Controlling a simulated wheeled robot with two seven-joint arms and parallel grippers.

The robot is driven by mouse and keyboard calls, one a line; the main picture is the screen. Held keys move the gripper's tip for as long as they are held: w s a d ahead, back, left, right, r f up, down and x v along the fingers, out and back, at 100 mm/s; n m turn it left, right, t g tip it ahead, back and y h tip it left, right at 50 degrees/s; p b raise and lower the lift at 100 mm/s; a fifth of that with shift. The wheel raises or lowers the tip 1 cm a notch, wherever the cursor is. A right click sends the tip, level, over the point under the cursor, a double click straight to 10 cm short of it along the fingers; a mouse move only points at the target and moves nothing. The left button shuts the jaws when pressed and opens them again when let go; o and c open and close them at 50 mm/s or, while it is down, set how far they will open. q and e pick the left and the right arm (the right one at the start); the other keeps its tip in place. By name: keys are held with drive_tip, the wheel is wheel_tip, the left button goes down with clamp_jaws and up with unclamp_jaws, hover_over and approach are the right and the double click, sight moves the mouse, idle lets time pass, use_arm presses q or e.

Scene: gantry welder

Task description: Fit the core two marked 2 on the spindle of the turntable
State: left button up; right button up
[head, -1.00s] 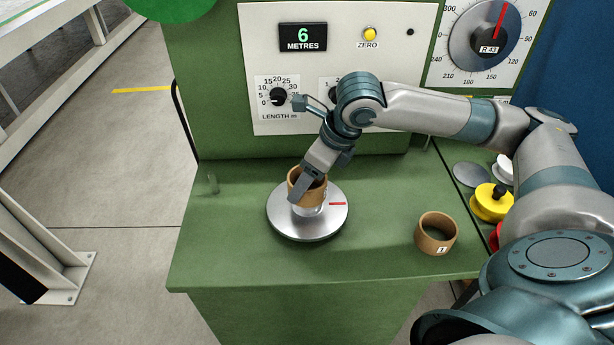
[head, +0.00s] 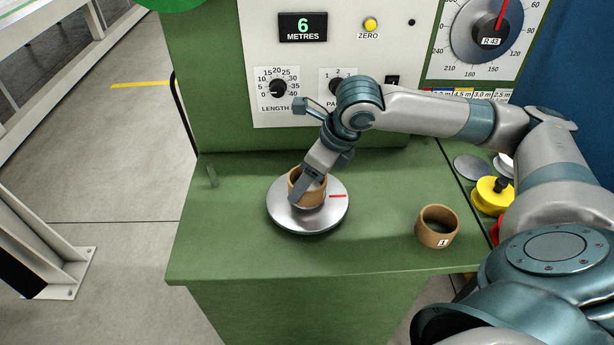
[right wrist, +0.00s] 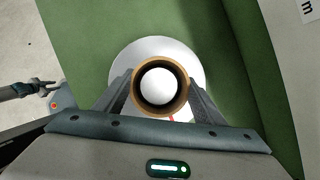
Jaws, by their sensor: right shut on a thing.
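Core two is a tan ring (head: 319,197), with no number visible on its shown side. My right gripper (head: 303,187) is shut on it from above. The core is over the silver turntable (head: 322,222), around its pale spindle (right wrist: 157,86), which shows inside the ring in the right wrist view. The core (right wrist: 161,114) looks upright and low, near the plate; I cannot tell whether it touches. A dark gripper-like part (right wrist: 45,88) at the left edge of the right wrist view appears to be my left gripper; its jaws are unclear.
A second tan core marked 1 (head: 437,228) stands on the green table (head: 370,245) to the right. Yellow (head: 492,197) and red spools lie beyond it, partly behind my arm. The control panel (head: 345,60) rises behind. The table's front is clear.

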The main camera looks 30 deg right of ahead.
use_arm(q)
drive_tip(key=shift+f, duration=0.25)
use_arm(e)
drive_tip(key=shift+f, duration=0.65)
drive_tip(key=o, duration=1.1)
drive_tip(key=shift+o, duration=0.2)
drive_tip(key=shift+r, duration=0.1)
use_arm(q)
drive_tip(key=w, duration=0.1)
drive_tip(key=w+d+t+b, duration=0.1)
drive_tip(key=w, duration=0.1)
drive_tip(key=shift+w+d, duration=0.15)
use_arm(e)
drive_tip(key=v, duration=1.7)
drive_tip(key=shift+s, duration=0.15)
